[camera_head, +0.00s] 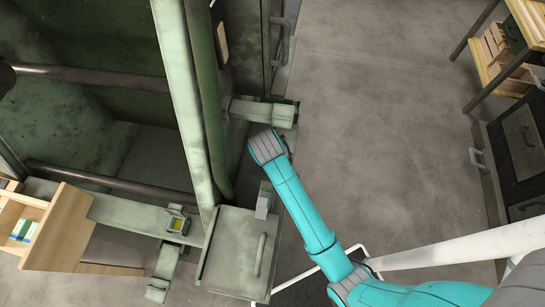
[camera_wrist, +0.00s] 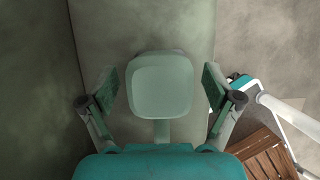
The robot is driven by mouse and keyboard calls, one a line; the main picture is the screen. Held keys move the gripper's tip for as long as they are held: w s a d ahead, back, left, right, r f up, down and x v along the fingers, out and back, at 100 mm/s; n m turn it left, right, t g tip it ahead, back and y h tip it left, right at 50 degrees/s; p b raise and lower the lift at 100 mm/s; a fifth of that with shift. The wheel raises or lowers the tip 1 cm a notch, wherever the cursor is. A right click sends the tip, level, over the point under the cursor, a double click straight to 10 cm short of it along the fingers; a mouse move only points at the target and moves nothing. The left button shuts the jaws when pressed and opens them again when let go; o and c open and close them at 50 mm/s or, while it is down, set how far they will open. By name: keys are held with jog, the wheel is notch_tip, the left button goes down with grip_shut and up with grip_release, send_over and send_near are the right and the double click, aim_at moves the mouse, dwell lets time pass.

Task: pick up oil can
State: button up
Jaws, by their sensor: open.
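In the wrist view my gripper (camera_wrist: 160,88) is open, with one finger on each side of a pale green, rounded-square object (camera_wrist: 160,85) that has a narrow stem below it. This may be the oil can seen from above, but I cannot tell for sure. A clear gap shows between it and each finger. Behind it is a flat grey-green surface (camera_wrist: 150,25). In the head view my teal arm reaches to the right side of the green machine, and my gripper is hidden. A small light grey block (camera_head: 263,205) shows just left of the arm.
The green machine (camera_head: 180,100) with posts and bars fills the left. A flat cover with a handle (camera_head: 235,255) lies beside my arm. A wooden box (camera_head: 62,225) is at lower left. Shelving (camera_head: 515,60) stands at right. A slatted wooden crate (camera_wrist: 265,155) shows in the wrist view.

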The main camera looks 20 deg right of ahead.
jog(key=shift+w+d+f, duration=0.15)
jog(key=shift+f, duration=0.45)
jog(key=c, duration=1.2)
jog(key=shift+r, duration=0.2)
jog(key=shift+r, duration=0.55)
jog(key=shift+d+r, duration=0.2)
jog(key=shift+r, duration=0.95)
jog(key=s+d, duration=0.3)
jog(key=d, duration=0.1)
jog(key=s+d, duration=0.4)
jog(key=d, duration=0.1)
jog(key=s+d, duration=0.3)
jog(key=d, duration=0.2)
jog(key=shift+s+d+f, duration=0.1)
jog(key=shift+s, duration=0.2)
